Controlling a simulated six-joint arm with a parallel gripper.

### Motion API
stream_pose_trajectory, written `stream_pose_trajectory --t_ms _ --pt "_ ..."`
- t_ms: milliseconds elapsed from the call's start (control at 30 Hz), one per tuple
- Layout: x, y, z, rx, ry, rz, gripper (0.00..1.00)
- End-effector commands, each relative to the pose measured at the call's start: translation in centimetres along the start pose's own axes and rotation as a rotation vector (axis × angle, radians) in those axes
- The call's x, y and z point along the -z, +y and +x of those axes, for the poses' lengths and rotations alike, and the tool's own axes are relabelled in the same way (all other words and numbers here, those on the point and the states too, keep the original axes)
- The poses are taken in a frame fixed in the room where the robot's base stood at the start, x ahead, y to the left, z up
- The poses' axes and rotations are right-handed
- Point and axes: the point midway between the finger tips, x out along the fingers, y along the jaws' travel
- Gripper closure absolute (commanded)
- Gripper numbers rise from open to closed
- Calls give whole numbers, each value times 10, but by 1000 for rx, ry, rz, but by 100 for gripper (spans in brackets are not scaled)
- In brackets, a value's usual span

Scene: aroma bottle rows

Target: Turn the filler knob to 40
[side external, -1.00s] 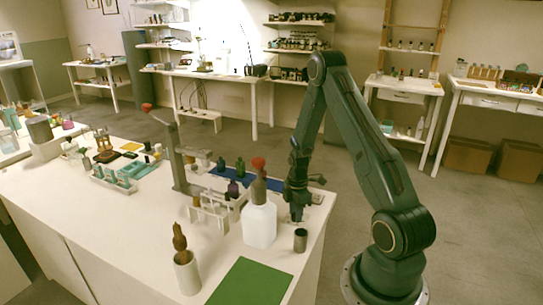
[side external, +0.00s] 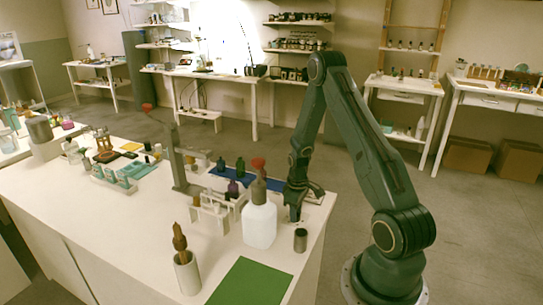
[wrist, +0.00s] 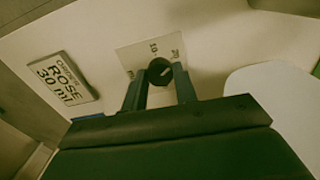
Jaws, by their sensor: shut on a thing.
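The filler knob (wrist: 159,73) is a small dark round knob with a pale pointer line, on a white dial plate (wrist: 130,58) with printed numbers. I can make out what looks like 10 on the plate; the other marks are partly hidden or too small to read. My gripper (wrist: 158,80) has its two fingers on either side of the knob and is shut on it. In the side external view my gripper (side external: 295,213) reaches down to the table beside the large white bottle (side external: 259,225). The knob cannot be made out there.
A card (wrist: 62,80) reading "ORDER ROSE 30 ml" lies left of the dial in the wrist view. A dark metal cup (side external: 300,241) stands close in front of my gripper. A white rack (side external: 210,215) and a green mat (side external: 250,283) are nearby.

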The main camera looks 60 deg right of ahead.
Motion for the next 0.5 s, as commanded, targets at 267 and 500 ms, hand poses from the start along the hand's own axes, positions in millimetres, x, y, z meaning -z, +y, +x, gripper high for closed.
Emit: stream_pose_trajectory --t_ms 267,500 --pt "0 0 0 0 0 263 94" --pt "0 0 0 0 0 490 94"
